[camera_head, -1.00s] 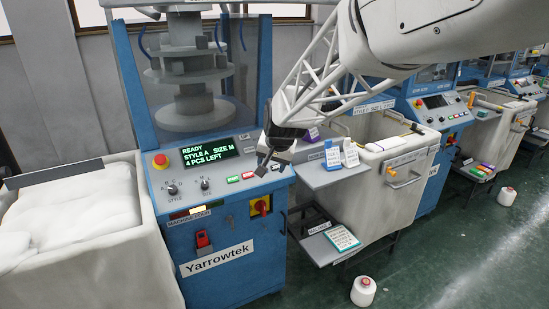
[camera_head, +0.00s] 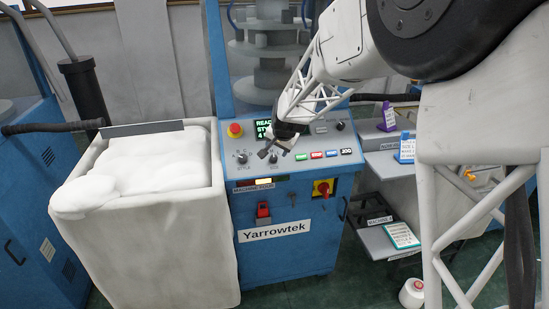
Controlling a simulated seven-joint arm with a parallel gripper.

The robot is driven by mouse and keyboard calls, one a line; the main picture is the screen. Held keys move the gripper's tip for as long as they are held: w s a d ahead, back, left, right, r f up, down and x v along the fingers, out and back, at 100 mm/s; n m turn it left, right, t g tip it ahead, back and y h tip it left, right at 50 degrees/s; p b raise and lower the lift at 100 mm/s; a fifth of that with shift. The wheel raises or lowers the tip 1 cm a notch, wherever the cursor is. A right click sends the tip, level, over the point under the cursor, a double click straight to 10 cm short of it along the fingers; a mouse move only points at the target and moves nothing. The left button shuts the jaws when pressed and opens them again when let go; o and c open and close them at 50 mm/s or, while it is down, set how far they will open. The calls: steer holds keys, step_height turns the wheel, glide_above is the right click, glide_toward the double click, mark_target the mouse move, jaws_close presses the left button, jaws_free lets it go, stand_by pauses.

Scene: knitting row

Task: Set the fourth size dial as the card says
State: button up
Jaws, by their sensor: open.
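The Yarrowtek machine's sloped blue panel (camera_head: 322,137) faces me. Its small size dial (camera_head: 273,159) sits to the right of the style dial (camera_head: 242,158); I cannot read where its pointer stands. My gripper (camera_head: 273,151) is open and empty, pointing down just above the size dial; I cannot tell if it touches. It covers much of the green-lettered screen (camera_head: 264,128), where only the start of each line shows. A teal-edged card (camera_head: 402,235) lies on the low shelf at right, its print too small to read.
A red emergency button (camera_head: 235,130) is left of the screen. A red-yellow switch (camera_head: 323,188) is below. A white bin (camera_head: 175,250) stands at left. A blue card stand (camera_head: 406,148) sits at right.

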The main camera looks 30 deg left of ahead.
mark_target(274, 158)
steer(key=shift+f, duration=0.2)
steer(key=shift+x, duration=3.75)
steer(key=shift+w, duration=0.1)
steer(key=shift+c, duration=0.3)
steer(key=c, duration=0.9)
steer(key=shift+o, duration=0.2)
